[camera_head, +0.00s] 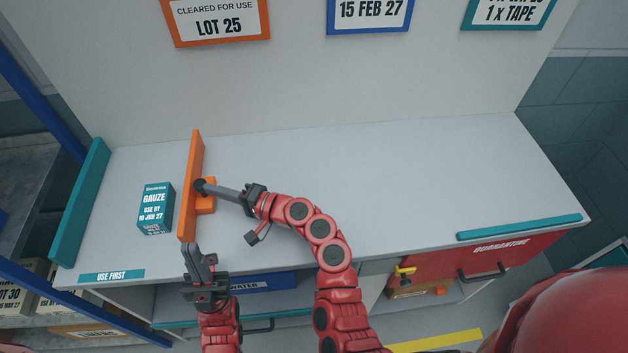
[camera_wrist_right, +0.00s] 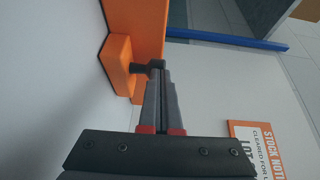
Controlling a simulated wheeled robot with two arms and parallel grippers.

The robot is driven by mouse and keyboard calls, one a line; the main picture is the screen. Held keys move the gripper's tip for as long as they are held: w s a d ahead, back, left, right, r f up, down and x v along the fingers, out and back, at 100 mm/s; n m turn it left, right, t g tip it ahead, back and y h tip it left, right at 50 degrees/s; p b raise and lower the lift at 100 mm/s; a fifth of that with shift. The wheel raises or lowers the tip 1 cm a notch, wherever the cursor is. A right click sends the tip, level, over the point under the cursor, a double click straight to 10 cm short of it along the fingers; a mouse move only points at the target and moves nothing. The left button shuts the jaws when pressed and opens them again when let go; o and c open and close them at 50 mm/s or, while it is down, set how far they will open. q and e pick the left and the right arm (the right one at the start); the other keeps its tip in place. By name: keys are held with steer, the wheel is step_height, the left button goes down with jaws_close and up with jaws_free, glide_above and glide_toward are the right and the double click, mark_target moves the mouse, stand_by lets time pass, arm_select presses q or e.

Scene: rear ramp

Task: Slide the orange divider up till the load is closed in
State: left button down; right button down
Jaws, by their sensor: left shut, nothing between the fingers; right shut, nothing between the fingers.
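The orange divider (camera_head: 192,175) stands upright on the white shelf, with an orange block on its right side. The teal gauze box (camera_head: 155,208) stands between it and the teal end wall (camera_head: 80,205), with a narrow gap to the divider. My right gripper (camera_head: 203,187) is shut and empty, its tips at a dark knob on the block. The right wrist view shows these tips (camera_wrist_right: 157,74) against the knob (camera_wrist_right: 143,67) and the divider (camera_wrist_right: 138,28). My left gripper (camera_head: 189,250) is shut and empty at the divider's front end; I cannot tell whether it touches.
The shelf right of the divider is clear to a low teal strip (camera_head: 520,227) at the right front edge. A "USE FIRST" label (camera_head: 112,276) lies on the front edge at left. A red quarantine drawer (camera_head: 490,252) and a blue bin (camera_head: 265,284) sit below.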

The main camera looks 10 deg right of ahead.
mark_target(156, 202)
steer(key=a+b, duration=0.2)
steer(key=a, duration=1.3)
steer(key=shift+w+a, duration=0.1)
